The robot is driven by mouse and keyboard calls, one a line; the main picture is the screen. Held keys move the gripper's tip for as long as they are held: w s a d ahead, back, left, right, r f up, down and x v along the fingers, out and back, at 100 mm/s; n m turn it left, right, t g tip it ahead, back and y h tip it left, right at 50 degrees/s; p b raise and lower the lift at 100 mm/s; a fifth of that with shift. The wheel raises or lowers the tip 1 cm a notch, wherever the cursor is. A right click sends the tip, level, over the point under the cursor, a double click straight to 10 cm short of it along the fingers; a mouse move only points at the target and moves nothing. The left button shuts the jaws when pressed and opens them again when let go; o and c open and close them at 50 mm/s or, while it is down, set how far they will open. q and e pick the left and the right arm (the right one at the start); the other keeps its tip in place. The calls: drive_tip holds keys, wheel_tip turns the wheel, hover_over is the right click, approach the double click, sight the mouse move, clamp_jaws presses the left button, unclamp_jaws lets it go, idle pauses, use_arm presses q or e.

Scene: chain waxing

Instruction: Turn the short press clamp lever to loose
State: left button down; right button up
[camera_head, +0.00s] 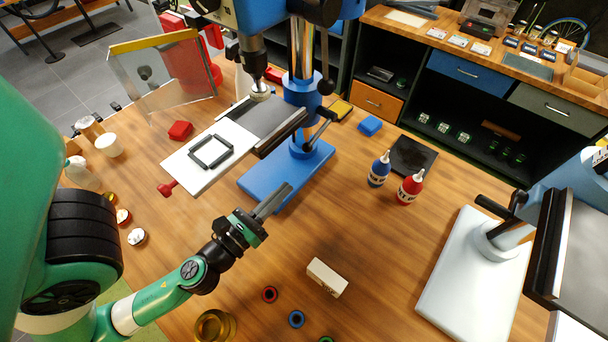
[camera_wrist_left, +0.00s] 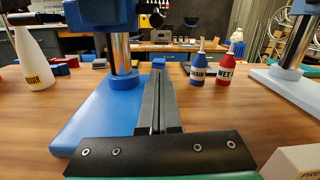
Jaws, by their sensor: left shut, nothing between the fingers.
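The blue press has a blue base (camera_head: 262,180), a steel column and a black clamp lever (camera_head: 320,130) beside the column. A second press with a white base (camera_head: 462,275) stands at the right, with a black lever (camera_head: 494,207) at its column. I cannot tell which press is the short one. My left gripper (camera_head: 286,188) is shut and empty, just in front of the blue base and below the clamp lever. In the left wrist view its closed fingers (camera_wrist_left: 158,70) point forward, right of the steel column (camera_wrist_left: 121,53). My right gripper is out of view.
Blue (camera_head: 378,172) and red (camera_head: 411,187) bottles stand right of the blue press. A white box (camera_head: 327,277) and several small rings lie near the front. Wooden table between the presses is mostly clear.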

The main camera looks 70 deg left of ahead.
use_arm(q)
drive_tip(key=p, duration=0.9)
approach(319, 133)
drive_tip(key=w+a+f, duration=0.1)
drive_tip(key=w, duration=0.1)
drive_tip(key=w+a+f, duration=0.1)
drive_tip(key=w+f, duration=0.1)
drive_tip(key=shift+a+f, duration=0.15)
drive_tip(key=shift+f, duration=0.05)
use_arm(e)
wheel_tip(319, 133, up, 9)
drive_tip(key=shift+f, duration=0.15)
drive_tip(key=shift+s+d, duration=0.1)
